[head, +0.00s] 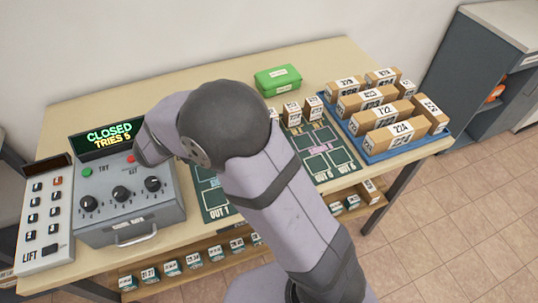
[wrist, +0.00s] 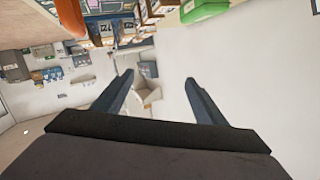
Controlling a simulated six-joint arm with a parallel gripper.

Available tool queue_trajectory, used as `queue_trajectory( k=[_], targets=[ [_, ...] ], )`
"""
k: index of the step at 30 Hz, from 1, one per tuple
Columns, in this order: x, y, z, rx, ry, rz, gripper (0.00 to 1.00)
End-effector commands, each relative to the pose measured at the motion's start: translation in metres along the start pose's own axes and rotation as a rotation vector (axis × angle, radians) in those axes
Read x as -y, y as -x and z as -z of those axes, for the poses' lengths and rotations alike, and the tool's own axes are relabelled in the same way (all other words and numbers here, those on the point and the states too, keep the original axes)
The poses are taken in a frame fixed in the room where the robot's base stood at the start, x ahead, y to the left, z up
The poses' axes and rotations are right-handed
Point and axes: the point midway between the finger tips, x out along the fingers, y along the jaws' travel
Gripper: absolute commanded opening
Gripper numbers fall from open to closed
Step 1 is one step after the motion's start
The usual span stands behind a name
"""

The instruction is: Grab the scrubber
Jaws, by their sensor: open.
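I cannot pick out a thing that is clearly the scrubber. A green box-like item (head: 278,78) with a white label lies at the back of the table; its label is too small to read. A green item (wrist: 204,9) also shows at the top of the wrist view. My gripper (wrist: 158,80) is open, its two dark fingers apart with nothing between them. Beyond the fingers are a pale wall and blurred furniture. In the head view my arm hides the gripper and part of the table's middle.
A grey control box (head: 130,205) reading "CLOSED TRIES 5" and a LIFT keypad (head: 45,225) stand at left. A blue tray (head: 373,157) of labelled cartons is at right. A green board (head: 338,176) lies mid-table. A dark cabinet (head: 462,60) holds something orange.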

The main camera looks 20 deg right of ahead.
Motion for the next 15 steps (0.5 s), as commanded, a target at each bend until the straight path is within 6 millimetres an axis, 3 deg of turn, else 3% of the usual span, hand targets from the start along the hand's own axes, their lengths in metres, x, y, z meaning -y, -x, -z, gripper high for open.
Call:
queue_trajectory(
  k=[3,6,10,15],
  targets=[
    [-0.048,-0.006,-0.021,0.069,0.124,-0.181,0.66],
    [-0.078,-0.003,-0.035,0.112,0.173,-0.285,0.66],
    [-0.101,0.002,-0.044,0.144,0.200,-0.362,0.66],
    [-0.109,0.004,-0.047,0.155,0.207,-0.389,0.66]
  ],
)
